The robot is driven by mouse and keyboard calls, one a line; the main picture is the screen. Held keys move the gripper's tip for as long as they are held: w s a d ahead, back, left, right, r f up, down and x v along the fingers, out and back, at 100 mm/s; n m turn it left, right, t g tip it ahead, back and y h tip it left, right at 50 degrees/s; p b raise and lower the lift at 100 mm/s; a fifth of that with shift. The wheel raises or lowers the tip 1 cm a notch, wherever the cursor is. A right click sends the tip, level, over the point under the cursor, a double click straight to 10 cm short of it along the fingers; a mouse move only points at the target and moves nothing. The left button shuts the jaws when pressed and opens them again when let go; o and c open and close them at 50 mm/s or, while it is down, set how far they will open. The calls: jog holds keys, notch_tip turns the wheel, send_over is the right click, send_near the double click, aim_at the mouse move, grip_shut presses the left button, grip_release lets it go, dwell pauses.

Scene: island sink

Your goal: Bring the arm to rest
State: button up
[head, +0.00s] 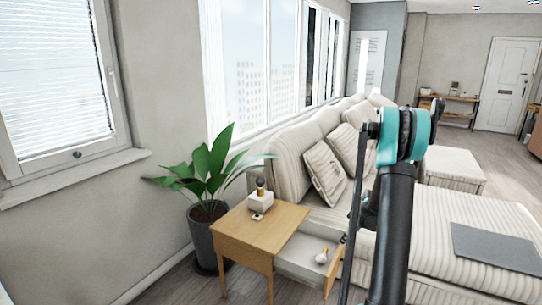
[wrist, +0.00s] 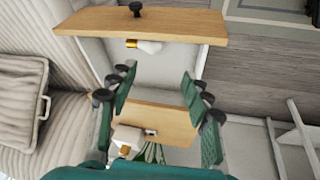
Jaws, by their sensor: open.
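My gripper (wrist: 157,88) shows in the wrist view with its two teal fingers spread apart and nothing between them. It faces a wooden side table (wrist: 155,118), which lies beyond the fingers, and the table's open drawer (wrist: 118,58). In the head view my arm rises at the right of centre, in front of the sofa, with a teal joint at its top. The gripper's fingers cannot be made out there. The side table (head: 258,228) stands left of the arm with its drawer (head: 302,252) pulled out.
A bulb-like object (head: 321,256) lies in the drawer. A small white item with a dark top (head: 261,199) stands on the table. A potted plant (head: 208,215) is beside it. The striped sofa (head: 450,215) holds a grey laptop-like slab (head: 495,247). Open floor lies at far right.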

jog(key=s+a+r+m+h, duration=0.1)
jog(key=s+a+r+m, duration=0.1)
jog(key=s+a+r, duration=0.5)
jog(key=s+a+r+m, duration=0.3)
jog(key=s+a+r, duration=0.1)
jog(key=s, duration=0.5)
jog(key=s+a+m, duration=0.2)
jog(key=s, duration=0.7)
jog(key=s+a+m+h, duration=0.1)
jog(key=s+m, duration=0.1)
jog(key=s, duration=0.7)
jog(key=shift+s+a+f, duration=0.15)
jog(key=shift+s+a, duration=0.1)
jog(key=shift+a, duration=0.15)
